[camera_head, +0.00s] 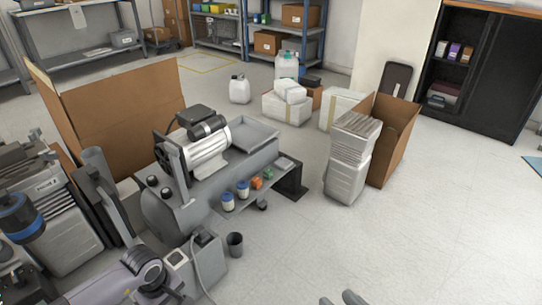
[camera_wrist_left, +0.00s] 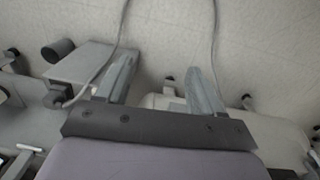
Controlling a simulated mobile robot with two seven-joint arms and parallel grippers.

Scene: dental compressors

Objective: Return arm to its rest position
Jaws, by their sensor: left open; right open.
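My right gripper (camera_head: 340,299) shows only as two grey fingertips at the bottom edge of the head view. They stand apart over bare floor, with nothing seen between them. My left arm comes in at the lower left of the head view, close to the grey compressor (camera_head: 205,160) with its white motor. In the left wrist view my left gripper (camera_wrist_left: 162,78) has its two fingers spread apart. No object is gripped between them. A thin grey hose (camera_wrist_left: 107,65) passes close by the left finger.
A cardboard box (camera_head: 395,150) stands beside stacked white packages (camera_head: 350,160) right of the compressor. A large brown panel (camera_head: 115,110) stands behind it at left. A black cabinet (camera_head: 480,75) is at the back right. The floor at right front is clear.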

